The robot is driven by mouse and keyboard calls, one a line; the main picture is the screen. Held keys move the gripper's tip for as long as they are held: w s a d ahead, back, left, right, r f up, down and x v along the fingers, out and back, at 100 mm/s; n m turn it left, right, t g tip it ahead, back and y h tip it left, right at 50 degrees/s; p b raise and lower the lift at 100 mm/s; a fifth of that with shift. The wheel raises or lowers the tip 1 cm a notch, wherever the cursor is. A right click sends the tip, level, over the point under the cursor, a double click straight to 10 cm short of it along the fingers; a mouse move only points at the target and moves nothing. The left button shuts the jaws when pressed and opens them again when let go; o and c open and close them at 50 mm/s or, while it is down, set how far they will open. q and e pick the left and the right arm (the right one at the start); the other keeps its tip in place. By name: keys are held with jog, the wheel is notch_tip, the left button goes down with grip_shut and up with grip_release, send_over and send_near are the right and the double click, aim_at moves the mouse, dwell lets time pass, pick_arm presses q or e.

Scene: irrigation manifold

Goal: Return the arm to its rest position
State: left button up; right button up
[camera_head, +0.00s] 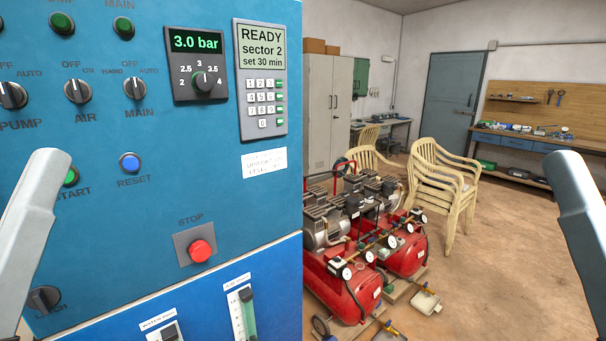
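A light grey link of my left arm stands at the left edge, in front of the blue control panel (225,130), and hides part of it near the START button (71,177). A grey link of my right arm shows at the right edge, in front of the floor and workbench side. No fingertips of either gripper are in view, so I cannot see whether they hold anything. The display (262,48) reads READY, sector 2, set 30 min. The pressure display (196,41) reads 3.0 bar.
The panel carries a red STOP button (201,251), a blue RESET button (130,163), a keypad (265,104) and several selector knobs. Red compressors (345,287) stand right of it. Stacked cream chairs (442,190) are behind. The floor (495,270) at right is mostly clear.

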pick_arm(q)
notch_tip(320, 180, up, 37)
jog(key=p, duration=3.3)
jog(key=shift+h+p, duration=0.3)
pick_arm(e)
notch_tip(320, 180, up, 37)
jog(key=shift+r, duration=0.1)
